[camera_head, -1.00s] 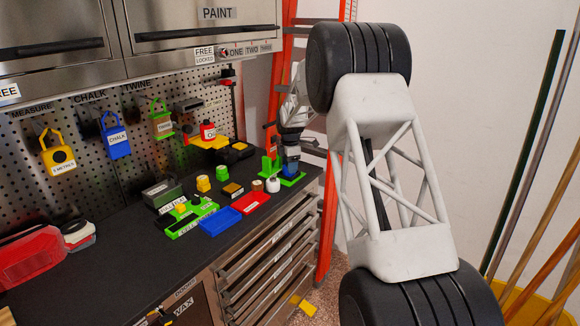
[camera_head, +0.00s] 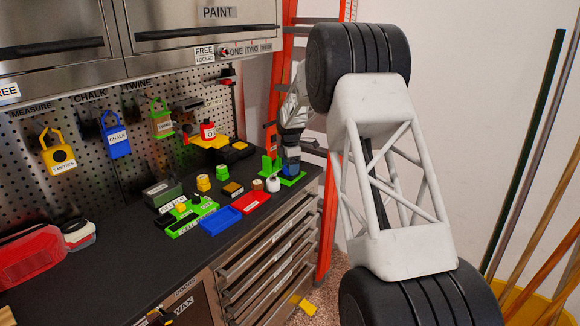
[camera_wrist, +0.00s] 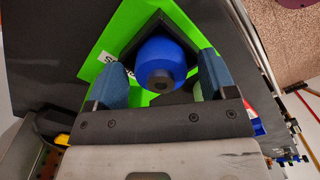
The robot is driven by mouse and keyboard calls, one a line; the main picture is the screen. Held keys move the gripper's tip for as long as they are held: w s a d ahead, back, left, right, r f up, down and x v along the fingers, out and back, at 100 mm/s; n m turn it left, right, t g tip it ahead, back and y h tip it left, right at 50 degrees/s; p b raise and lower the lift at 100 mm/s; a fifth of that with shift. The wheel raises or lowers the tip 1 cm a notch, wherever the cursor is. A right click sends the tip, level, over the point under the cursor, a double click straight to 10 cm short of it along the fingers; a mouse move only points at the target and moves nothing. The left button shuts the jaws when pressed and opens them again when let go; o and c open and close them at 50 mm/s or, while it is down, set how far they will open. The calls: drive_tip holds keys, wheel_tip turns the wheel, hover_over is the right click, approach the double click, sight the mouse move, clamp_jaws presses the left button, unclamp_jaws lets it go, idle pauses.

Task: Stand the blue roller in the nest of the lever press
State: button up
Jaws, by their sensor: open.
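The blue roller (camera_wrist: 158,58) shows end-on in the wrist view, with a dark hole in its end face. It appears to stand upright within the black V-shaped nest (camera_wrist: 135,50) on the green base of the lever press (camera_wrist: 97,62). My gripper (camera_wrist: 162,72) is open, with one blue finger on each side of the roller. I cannot tell whether either finger touches it. In the head view my gripper (camera_head: 291,158) is over the green press (camera_head: 291,181) at the bench's right end, with blue showing low between the fingers. The roller's lower part is hidden.
Left of the press are a white cylinder (camera_head: 273,184), a red tray (camera_head: 257,203), a blue tray (camera_head: 220,220) and a green tray (camera_head: 185,229). An orange ladder (camera_head: 325,225) is beyond the bench's right edge.

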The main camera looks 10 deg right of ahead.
drive_tip(key=shift+r, duration=0.15)
wheel_tip(320, 180, up, 12)
idle(0.6)
idle(0.4)
idle(0.3)
drive_tip(key=s+r+m, duration=0.4)
drive_tip(key=s, duration=0.8)
drive_tip(key=s+r+m+t, duration=0.1)
drive_tip(key=s+r+m, duration=0.25)
drive_tip(key=s, duration=0.85)
drive_tip(key=s+r+m, duration=0.3)
drive_tip(key=s+r, duration=0.2)
drive_tip(key=s, duration=0.7)
drive_tip(key=s+f+m, duration=0.3)
drive_tip(key=s, duration=0.8)
drive_tip(key=s+f+m+t, duration=0.1)
drive_tip(key=s+f+m, duration=0.2)
drive_tip(key=s, duration=0.7)
drive_tip(key=s+f+m, duration=0.3)
drive_tip(key=s, duration=0.8)
drive_tip(key=shift+s+d+f+t, duration=0.15)
drive_tip(key=shift+s+t, duration=0.15)
